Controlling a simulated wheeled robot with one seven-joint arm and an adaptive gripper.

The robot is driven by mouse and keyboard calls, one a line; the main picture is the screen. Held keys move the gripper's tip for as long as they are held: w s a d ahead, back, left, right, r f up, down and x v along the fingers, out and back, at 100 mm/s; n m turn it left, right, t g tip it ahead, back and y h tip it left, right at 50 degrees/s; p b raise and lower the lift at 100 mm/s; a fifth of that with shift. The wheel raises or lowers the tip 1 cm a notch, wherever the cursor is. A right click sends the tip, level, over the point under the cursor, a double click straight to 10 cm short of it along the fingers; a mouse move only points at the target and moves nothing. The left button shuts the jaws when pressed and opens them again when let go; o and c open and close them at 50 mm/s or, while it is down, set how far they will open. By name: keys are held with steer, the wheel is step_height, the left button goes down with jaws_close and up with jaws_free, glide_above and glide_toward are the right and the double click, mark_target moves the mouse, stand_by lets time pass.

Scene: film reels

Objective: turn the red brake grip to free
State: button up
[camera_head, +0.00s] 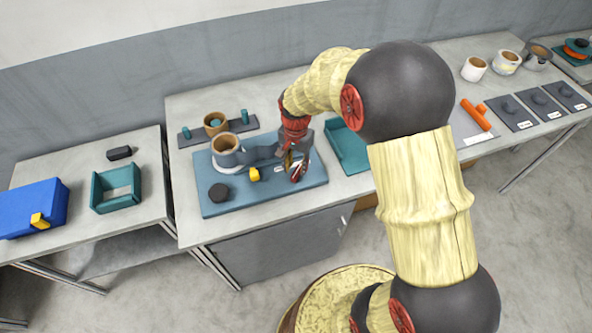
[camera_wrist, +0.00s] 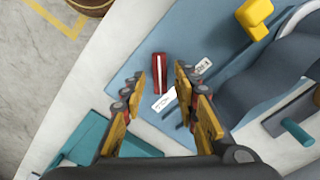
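The red brake grip (camera_wrist: 158,72) is a short red bar with a white line along it, on the blue base plate (camera_wrist: 120,82). In the wrist view it shows between the tips of my gripper (camera_wrist: 161,78), with a finger on either side and a gap on both sides. The gripper is open and empty; I cannot tell its exact height over the grip. Two white labels lie beside the grip, too small to read surely. In the head view my gripper (camera_head: 295,160) is over the right part of the plate, and the grip (camera_head: 299,172) is partly hidden.
A grey machine body with a tan-topped cup (camera_head: 227,145), a yellow block (camera_head: 254,174) and a black knob (camera_head: 219,192) share the plate. A teal tray (camera_head: 348,150) stands just right of it. A blue box (camera_head: 30,207) is on the left table.

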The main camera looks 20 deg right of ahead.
mark_target(297, 174)
steer(key=shift+f, duration=1.15)
steer(key=shift+c, duration=1.1)
jaws_close()
